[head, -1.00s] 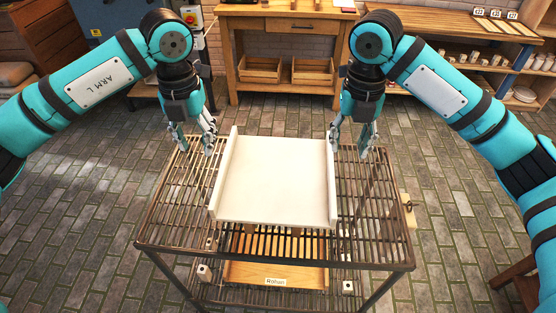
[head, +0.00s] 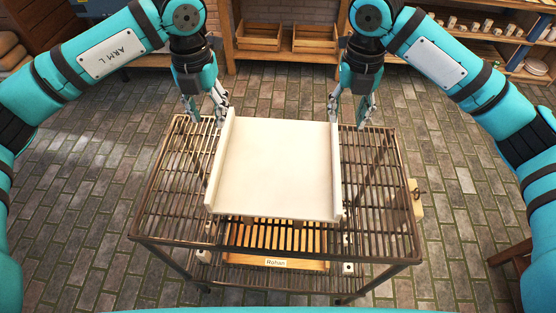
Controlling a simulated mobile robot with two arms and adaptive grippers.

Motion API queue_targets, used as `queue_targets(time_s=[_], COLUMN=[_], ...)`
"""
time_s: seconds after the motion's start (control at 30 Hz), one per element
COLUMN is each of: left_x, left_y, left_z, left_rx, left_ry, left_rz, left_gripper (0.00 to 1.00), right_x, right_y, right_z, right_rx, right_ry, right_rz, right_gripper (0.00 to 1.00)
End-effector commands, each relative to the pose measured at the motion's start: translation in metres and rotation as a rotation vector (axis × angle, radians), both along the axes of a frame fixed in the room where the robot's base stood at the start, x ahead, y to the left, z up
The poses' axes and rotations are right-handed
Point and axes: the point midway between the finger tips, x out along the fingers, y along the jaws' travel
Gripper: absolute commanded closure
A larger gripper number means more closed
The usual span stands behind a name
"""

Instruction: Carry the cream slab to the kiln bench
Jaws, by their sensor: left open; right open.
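The cream slab (head: 278,165) lies flat on the top of a brown metal rack (head: 160,215) in the head view. It has a raised rim along its left and right sides. My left gripper (head: 207,115) is open at the slab's far left corner, with its inner finger close to the left rim. My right gripper (head: 348,115) is open at the far right corner, with its fingers around or just beyond the end of the right rim. I cannot tell whether either gripper touches the slab. I cannot tell which bench is the kiln bench.
A wooden tray with slats (head: 275,240) and a name label sits on the rack's lower shelf. Wooden boxes (head: 258,36) stand on a unit at the back. Shelves with pottery (head: 490,35) are at the back right.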

Motion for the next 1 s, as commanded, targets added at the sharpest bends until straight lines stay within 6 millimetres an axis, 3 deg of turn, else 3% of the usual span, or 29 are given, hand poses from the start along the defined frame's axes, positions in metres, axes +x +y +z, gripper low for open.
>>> queue_targets(time_s=[0.6,0.8,1.0], left_x=[-0.001,-0.001,0.0], left_y=[0.0,0.0,0.0], left_z=[-0.121,-0.143,-0.149], left_rx=[0.0,0.0,0.0], left_ry=[0.003,0.002,-0.001], left_rz=[0.0,0.0,-0.001], left_gripper=[0.6,0.6,0.6], right_x=[-0.001,-0.001,0.0], right_y=[-0.001,-0.001,-0.001], right_z=[-0.121,-0.143,-0.149], right_rx=[-0.002,0.0,0.0], right_ry=[0.004,0.002,-0.001], right_rz=[-0.002,-0.002,-0.001], right_gripper=[0.6,0.6,0.6])
